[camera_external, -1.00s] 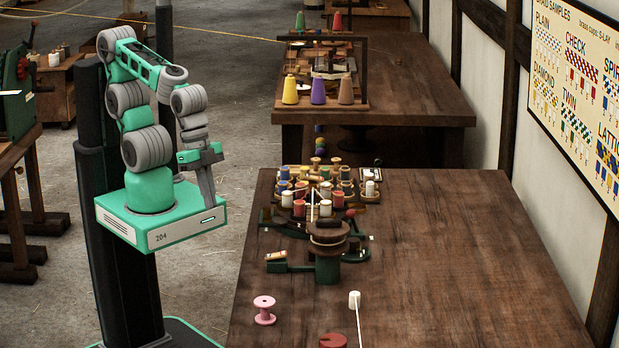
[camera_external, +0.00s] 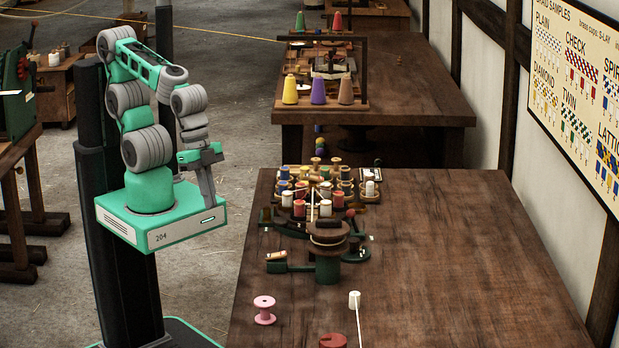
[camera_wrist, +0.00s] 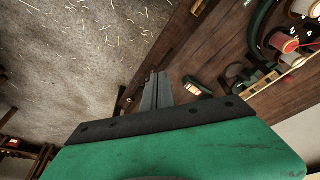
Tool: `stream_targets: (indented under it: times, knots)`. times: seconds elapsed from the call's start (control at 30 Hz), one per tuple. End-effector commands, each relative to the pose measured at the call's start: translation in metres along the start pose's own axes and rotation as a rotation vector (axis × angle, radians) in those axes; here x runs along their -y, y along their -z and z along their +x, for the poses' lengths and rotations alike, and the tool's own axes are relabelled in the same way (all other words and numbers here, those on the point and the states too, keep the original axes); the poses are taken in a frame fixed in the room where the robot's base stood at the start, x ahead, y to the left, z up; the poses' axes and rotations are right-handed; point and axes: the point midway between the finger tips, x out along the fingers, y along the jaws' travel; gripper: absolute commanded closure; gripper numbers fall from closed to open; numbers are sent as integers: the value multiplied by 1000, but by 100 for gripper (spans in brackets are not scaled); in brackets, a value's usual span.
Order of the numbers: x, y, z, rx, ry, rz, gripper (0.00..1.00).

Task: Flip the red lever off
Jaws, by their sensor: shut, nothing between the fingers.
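My gripper (camera_external: 208,197) hangs beside my base at the left of the near table, pointing down, apart from the table's things. Its fingers also show in the wrist view (camera_wrist: 157,92), shut together and empty. The braiding machine (camera_external: 327,268) stands on the table, with a green base, a wooden head and several coloured bobbins. A small dark red knob (camera_external: 350,213) shows at its right side; I cannot tell if it is the red lever or how it is set. A green arm with a pale wooden piece (camera_external: 277,257) sticks out at the machine's front left.
A pink spool (camera_external: 264,310), a white spool with a cord (camera_external: 354,299) and a dark red round piece (camera_external: 333,341) are on the near table (camera_external: 470,260). Its right half is clear. A second table (camera_external: 420,100) behind bears coloured cones.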

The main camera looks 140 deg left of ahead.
Motion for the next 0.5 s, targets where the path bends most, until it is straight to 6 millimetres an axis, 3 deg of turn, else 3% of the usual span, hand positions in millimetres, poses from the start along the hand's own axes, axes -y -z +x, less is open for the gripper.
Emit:
stream_targets:
  times: [0.17,0.27,0.4,0.5]
  knots:
    - [18,20,3,-3,47,-153,100]
    - [54,54,8,-24,142,-455,100]
    - [124,109,23,-128,334,-1055,100]
    - [172,134,34,-260,469,-1475,100]
